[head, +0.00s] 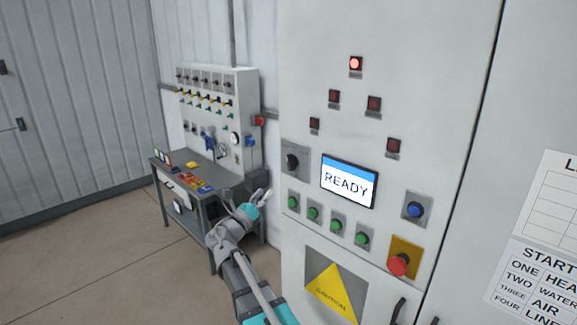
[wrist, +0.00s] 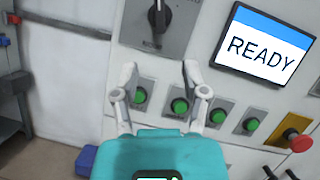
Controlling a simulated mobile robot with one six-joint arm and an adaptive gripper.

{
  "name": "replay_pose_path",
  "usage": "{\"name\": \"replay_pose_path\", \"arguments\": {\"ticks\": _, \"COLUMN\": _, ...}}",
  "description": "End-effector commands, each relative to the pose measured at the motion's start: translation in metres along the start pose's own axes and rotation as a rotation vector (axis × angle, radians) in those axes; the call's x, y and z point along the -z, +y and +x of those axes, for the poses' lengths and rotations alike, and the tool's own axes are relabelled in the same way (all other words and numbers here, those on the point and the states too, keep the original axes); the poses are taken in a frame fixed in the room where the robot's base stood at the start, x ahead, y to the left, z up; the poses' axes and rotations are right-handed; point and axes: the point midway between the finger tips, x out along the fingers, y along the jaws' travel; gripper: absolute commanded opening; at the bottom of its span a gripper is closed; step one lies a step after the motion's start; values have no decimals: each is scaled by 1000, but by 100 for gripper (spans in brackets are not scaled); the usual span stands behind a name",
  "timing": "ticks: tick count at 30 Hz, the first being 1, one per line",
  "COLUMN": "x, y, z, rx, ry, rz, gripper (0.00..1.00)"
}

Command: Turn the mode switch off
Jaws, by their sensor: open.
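A black rotary switch (head: 291,161) on a grey plate, which I take for the mode switch, is on the white cabinet left of the screen. In the wrist view the switch (wrist: 160,14) is at the top, its knob roughly upright; its top is cut off by the frame edge. My gripper (head: 264,194) is to the lower left of the switch in the head view. In the wrist view my gripper (wrist: 160,70) is open and empty, fingers spread below the switch plate, apart from the knob.
A screen reading READY (head: 348,181) is right of the switch. Several green buttons (head: 313,213) run below it. A red mushroom button (head: 398,264) and a blue knob (head: 415,210) are at the right. A workbench (head: 187,169) with a tool panel stands at left.

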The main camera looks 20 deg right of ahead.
Motion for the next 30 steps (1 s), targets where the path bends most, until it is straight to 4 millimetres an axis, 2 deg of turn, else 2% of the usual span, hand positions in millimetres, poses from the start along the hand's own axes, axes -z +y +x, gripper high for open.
{"name": "replay_pose_path", "arguments": {"ticks": 5, "x": 0, "y": 0, "z": 2, "rx": 0, "ry": 1, "rz": 2, "gripper": 57}}
{"name": "replay_pose_path", "arguments": {"ticks": 11, "x": -1, "y": 0, "z": 14, "rx": 1, "ry": 1, "rz": 2, "gripper": 57}}
{"name": "replay_pose_path", "arguments": {"ticks": 17, "x": -2, "y": 0, "z": 38, "rx": 1, "ry": 2, "rz": 1, "gripper": 57}}
{"name": "replay_pose_path", "arguments": {"ticks": 30, "x": -2, "y": 1, "z": 105, "rx": 0, "ry": 3, "rz": 1, "gripper": 57}}
